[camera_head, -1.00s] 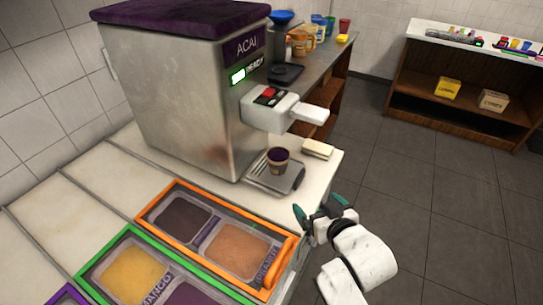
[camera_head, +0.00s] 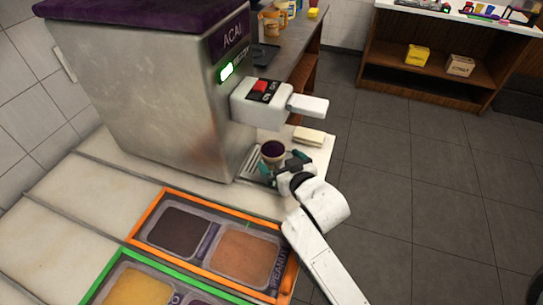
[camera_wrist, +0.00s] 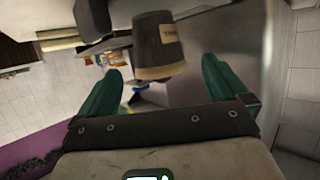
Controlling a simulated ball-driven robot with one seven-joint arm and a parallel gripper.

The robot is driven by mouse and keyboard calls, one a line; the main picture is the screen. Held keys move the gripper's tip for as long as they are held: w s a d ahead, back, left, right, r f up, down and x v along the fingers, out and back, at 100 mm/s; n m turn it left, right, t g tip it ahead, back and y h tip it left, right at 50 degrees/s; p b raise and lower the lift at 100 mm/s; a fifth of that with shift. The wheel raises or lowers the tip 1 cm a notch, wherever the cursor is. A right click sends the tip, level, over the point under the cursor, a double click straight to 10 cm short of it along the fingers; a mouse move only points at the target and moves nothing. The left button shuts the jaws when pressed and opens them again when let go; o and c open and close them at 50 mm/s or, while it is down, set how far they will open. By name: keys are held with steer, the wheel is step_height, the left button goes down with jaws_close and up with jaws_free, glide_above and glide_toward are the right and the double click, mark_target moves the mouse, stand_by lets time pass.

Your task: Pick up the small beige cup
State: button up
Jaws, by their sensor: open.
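The small beige cup (camera_head: 272,153) with dark purple filling stands on the metal drip tray (camera_head: 250,166) under the dispenser of the acai machine. In the wrist view the cup (camera_wrist: 155,48) has a dark band and a pale rim, and it lies ahead of the space between my fingers. My gripper (camera_head: 283,167) is at the cup's near right side, partly over the tray. In the wrist view my gripper (camera_wrist: 165,85) is open, with a green finger on each side and nothing gripped.
The acai machine (camera_head: 150,90) stands behind, and its white dispenser (camera_head: 262,103) overhangs the cup closely. A pale block (camera_head: 309,136) lies right of the tray. Topping bins in an orange frame (camera_head: 150,216) are in front. Open floor lies right.

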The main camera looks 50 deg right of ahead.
mark_target(268, 149)
steer(key=shift+p+x, duration=0.6)
steer(key=shift+x, duration=2.35)
steer(key=c, duration=1.2)
steer(key=shift+r, duration=0.15)
